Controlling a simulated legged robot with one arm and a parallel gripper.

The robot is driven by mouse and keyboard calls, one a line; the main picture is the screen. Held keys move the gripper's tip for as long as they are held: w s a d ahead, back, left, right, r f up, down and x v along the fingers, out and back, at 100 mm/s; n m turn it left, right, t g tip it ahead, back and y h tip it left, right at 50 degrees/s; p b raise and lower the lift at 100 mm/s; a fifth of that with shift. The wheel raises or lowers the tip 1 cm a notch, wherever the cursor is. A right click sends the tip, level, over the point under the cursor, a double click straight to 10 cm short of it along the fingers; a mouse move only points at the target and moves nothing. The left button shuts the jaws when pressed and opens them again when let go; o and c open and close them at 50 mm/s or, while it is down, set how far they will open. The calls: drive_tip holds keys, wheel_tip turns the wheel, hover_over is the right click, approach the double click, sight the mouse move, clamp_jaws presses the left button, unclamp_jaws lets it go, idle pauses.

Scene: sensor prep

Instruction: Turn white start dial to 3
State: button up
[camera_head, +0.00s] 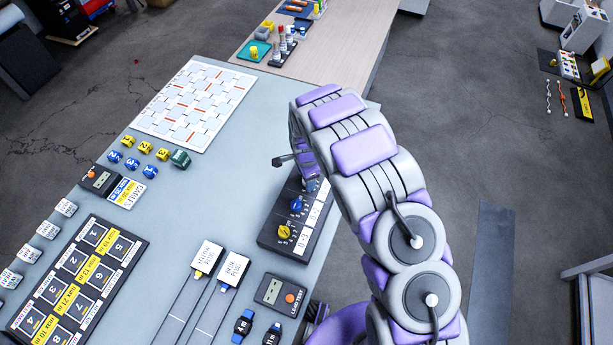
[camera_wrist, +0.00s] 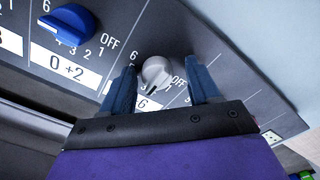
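The white dial (camera_wrist: 157,73) sits on a dark control panel (camera_wrist: 225,62) in the wrist view. My gripper (camera_wrist: 160,66) has its two blue fingers on either side of this dial, with a visible gap at each side. A dark mark on the dial points downward in the picture. A 6 shows at its upper left and OFF at its right; the other digits are partly hidden by my gripper. In the head view my gripper (camera_head: 309,178) is over the far end of the panel and the white dial is hidden.
A blue dial (camera_wrist: 68,24) is left of the white one in the wrist view. In the head view, a yellow dial (camera_head: 284,232) is at the panel's near end. The panel lies along the right edge of the grey table (camera_head: 215,195). A lead test box (camera_head: 281,295) lies nearer.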

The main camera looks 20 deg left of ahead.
drive_tip(key=shift+d, duration=0.1)
drive_tip(key=shift+r, duration=0.3)
wheel_tip(320, 180, up, 17)
drive_tip(key=p, duration=0.1)
drive_tip(key=shift+f+p, duration=0.15)
drive_tip(key=shift+p, duration=0.15)
idle(0.4)
drive_tip(key=s+d+r+n, duration=0.1)
drive_tip(key=s+d+r, duration=0.25)
drive_tip(key=d, duration=0.35)
drive_tip(key=s+d+r+n+b, duration=0.1)
drive_tip(key=s+d+r, duration=0.2)
drive_tip(key=d+r, duration=0.3)
drive_tip(key=s+d+r+n, duration=0.1)
drive_tip(key=s+d+r, duration=0.25)
drive_tip(key=d, duration=0.45)
drive_tip(key=s+d+r+n+g+b, duration=0.1)
drive_tip(key=s+d+n, duration=0.2)
drive_tip(key=s, duration=0.8)
drive_tip(key=s+d+r+n+b, duration=0.1)
drive_tip(key=s+d+n, duration=0.2)
drive_tip(key=s+d, duration=0.4)
drive_tip(key=s, duration=0.5)
drive_tip(key=shift+s+r+n+g, duration=0.25)
drive_tip(key=shift+n+g, duration=0.15)
